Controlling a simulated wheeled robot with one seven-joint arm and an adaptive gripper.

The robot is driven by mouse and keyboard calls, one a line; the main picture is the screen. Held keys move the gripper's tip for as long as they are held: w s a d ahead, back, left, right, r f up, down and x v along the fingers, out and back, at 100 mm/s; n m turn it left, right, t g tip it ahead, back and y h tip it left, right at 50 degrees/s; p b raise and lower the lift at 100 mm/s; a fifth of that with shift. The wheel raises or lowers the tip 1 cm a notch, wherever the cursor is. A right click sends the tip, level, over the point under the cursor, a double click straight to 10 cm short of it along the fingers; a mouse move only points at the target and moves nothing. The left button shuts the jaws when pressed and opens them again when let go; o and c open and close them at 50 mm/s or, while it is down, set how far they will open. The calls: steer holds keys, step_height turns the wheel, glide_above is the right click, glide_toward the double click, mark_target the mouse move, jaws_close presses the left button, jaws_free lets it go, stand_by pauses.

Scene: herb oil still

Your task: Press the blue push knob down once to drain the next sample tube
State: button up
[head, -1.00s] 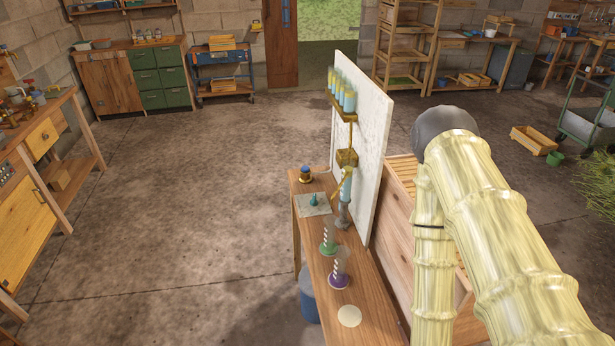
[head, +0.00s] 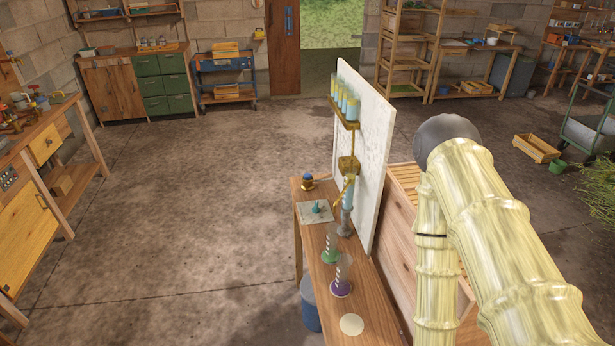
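The blue push knob (head: 307,178) sits on a brass-coloured base at the far left end of a narrow wooden bench (head: 322,268). It is small, and I cannot tell whether it is up or pressed. Several sample tubes (head: 345,97) with pale blue and yellowish contents stand in a brass rack high on a white upright panel (head: 374,150). A brass fitting (head: 348,164) and a tube on a grey stand (head: 347,205) are below the rack. My arm fills the right side, behind the panel from the knob. My gripper is not in view.
On the bench are a pale plate with a small teal piece (head: 316,208), a green-based cylinder (head: 330,250), a purple-based cylinder (head: 341,280) and a cream disc (head: 351,324). A blue bin (head: 310,303) stands beside the bench. The floor to the left is open.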

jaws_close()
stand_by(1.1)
